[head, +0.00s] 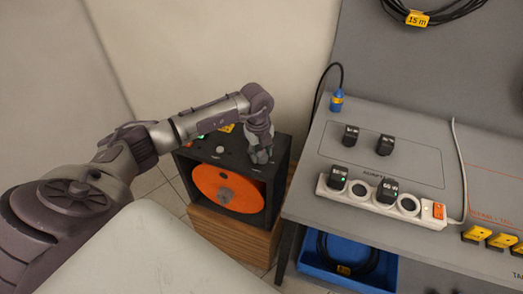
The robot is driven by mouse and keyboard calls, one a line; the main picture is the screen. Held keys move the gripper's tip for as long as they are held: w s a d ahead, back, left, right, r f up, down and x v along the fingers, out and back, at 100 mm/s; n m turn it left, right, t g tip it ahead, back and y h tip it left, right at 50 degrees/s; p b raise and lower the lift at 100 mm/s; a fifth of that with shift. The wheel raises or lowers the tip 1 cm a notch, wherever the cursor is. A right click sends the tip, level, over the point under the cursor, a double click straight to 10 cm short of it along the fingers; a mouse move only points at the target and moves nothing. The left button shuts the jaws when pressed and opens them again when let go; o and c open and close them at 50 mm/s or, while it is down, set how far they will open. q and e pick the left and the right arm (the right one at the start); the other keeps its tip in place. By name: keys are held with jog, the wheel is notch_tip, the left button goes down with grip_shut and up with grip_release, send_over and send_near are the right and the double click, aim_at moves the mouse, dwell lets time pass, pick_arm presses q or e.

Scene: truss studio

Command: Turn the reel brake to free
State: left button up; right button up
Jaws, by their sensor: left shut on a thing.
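The reel is an orange disc (210,184) with a grey hub, set in a black box (281,165). My left gripper (261,158) points down at the right part of the box's top. It is shut on a small part there, which I take to be the reel brake; the fingers hide it, so its setting cannot be read. A green button and a pale round spot (220,149) show on the top, left of the gripper. A yellow label (226,128) sits behind, partly covered by my arm. My right gripper is not in view.
The box stands on a wooden block (235,236) beside a grey table (330,208). The table holds a white power strip (427,218), black adapters (351,135) and yellow tags (477,234). A blue bin (387,272) with coiled cable sits below. A blue plug (337,97) is at the table's back corner.

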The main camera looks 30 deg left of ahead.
aim_at(259, 156)
pick_arm(q)
jog(key=shift+a+n+p, duration=0.1)
jog(key=shift+n+p, duration=0.2)
jog(key=shift+n, duration=1.2)
jog(key=o, duration=1.1)
jog(key=shift+s, duration=0.1)
jog(key=r, duration=1.2)
jog(key=shift+s, duration=0.4)
